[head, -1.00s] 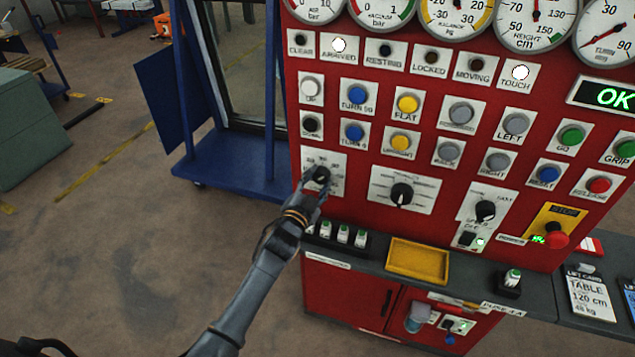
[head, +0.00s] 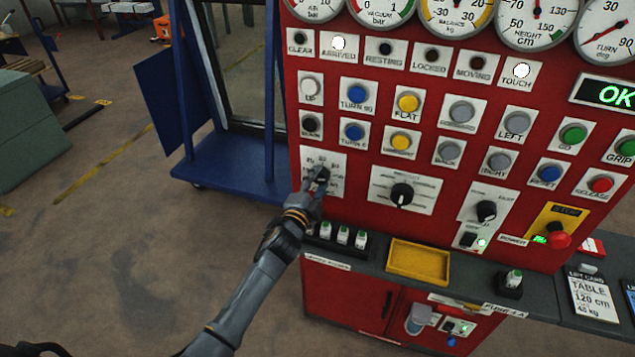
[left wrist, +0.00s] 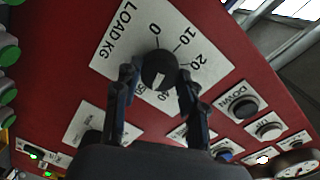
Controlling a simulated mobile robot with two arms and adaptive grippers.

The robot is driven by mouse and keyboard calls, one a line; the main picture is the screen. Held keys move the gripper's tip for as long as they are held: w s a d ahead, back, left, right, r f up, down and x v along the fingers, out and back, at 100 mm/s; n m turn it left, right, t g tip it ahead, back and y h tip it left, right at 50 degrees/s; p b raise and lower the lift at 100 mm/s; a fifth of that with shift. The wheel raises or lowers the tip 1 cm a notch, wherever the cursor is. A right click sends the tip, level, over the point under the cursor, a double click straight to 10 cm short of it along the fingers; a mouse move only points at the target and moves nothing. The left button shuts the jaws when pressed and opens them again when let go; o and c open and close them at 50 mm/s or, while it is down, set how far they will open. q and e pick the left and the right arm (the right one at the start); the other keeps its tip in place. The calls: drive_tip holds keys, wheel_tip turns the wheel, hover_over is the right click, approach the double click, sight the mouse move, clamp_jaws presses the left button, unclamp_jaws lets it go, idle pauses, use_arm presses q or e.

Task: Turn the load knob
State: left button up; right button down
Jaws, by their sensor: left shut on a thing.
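The load knob (head: 322,174) is a black round knob on a white dial plate at the lower left of the red panel. In the left wrist view the knob (left wrist: 160,70) sits on the plate marked LOAD KG, with numbers around it. Its white mark points down the picture, toward the 40 and 50 side; the exact value is partly hidden by the fingers. My left gripper (head: 314,186) is at the knob, and in the left wrist view its fingers (left wrist: 156,84) are on either side of it, shut on it. My right gripper is not in view.
Another black dial knob (head: 402,194) and a smaller knob (head: 486,211) are to the right. Push buttons, such as the black DOWN button (left wrist: 241,107), are close to the fingers. A ledge below holds a yellow tray (head: 418,262). A blue rack (head: 235,170) stands left of the panel.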

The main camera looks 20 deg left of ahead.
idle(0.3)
use_arm(q)
drive_tip(key=o, duration=1.1)
drive_tip(key=shift+o, duration=0.2)
drive_tip(key=s, duration=1.2)
drive_tip(key=shift+a+r, duration=0.25)
